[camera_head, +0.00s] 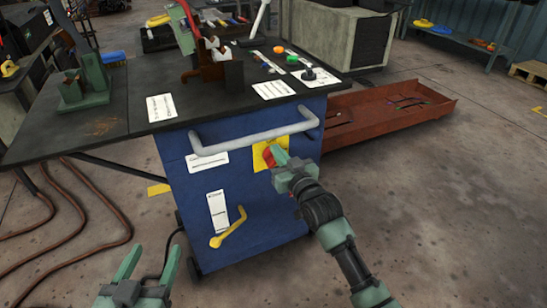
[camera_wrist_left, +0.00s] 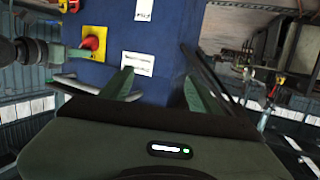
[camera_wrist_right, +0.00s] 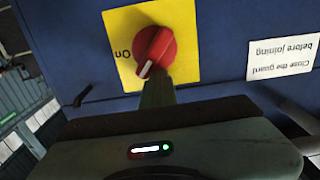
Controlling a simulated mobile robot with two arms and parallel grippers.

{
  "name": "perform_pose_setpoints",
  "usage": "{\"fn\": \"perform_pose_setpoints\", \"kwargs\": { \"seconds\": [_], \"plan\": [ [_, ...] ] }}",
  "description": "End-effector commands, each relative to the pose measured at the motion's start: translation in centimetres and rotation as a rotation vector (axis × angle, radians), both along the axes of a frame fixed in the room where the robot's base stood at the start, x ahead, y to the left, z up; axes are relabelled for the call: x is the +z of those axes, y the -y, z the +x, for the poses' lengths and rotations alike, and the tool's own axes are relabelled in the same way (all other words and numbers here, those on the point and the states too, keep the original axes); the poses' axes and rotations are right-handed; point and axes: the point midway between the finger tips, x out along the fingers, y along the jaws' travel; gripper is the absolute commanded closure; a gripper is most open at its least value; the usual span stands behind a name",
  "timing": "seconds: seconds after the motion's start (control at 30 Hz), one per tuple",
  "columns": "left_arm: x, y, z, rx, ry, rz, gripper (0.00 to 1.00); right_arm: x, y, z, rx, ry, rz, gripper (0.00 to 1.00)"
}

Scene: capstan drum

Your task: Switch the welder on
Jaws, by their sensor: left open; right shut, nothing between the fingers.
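The red rotary knob (camera_wrist_right: 156,46) sits on a yellow plate (camera_wrist_right: 184,12) on the blue cabinet (camera_head: 220,205). An upside-down "On" shows left of the knob in the right wrist view, and the knob's white mark points to the lower left. My right gripper (camera_head: 279,158) is shut and empty at the knob; its fingertips (camera_wrist_right: 157,78) overlap the knob's lower edge, and I cannot tell whether they touch. The knob also shows in the left wrist view (camera_wrist_left: 91,43). My left gripper (camera_head: 147,262) is open and empty, low in front of the cabinet.
A grey handle bar (camera_head: 250,136) crosses the cabinet above the knob, and a yellow lever (camera_head: 229,228) sits lower left. A black bench top (camera_head: 130,115) carries fixtures and buttons. Brown hoses (camera_head: 95,205) lie at left; a rusty tray (camera_head: 385,110) stands at right.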

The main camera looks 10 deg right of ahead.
Motion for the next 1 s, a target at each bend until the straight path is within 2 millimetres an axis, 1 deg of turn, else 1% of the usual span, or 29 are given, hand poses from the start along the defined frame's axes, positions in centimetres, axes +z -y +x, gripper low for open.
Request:
{"fn": "perform_pose_setpoints", "kwargs": {
  "seconds": [0.23,0.63,0.8,1.0],
  "plan": [
    [-1.4,-0.4,-0.5,0.005,-0.078,0.020,0.38,0.1,0.4,0.1,-0.001,0.000,-0.001,1.00],
    [-1.7,-0.4,-0.7,0.006,-0.096,0.024,0.38,0.1,0.5,0.1,0.000,0.000,-0.001,1.00],
    [-3.0,-0.8,-1.4,0.011,-0.168,0.041,0.38,0.2,0.8,0.2,0.000,0.000,-0.001,1.00],
    [-3.8,-1.0,-1.8,0.013,-0.209,0.051,0.38,0.1,0.9,0.2,0.000,0.002,0.000,1.00]
  ]
}}
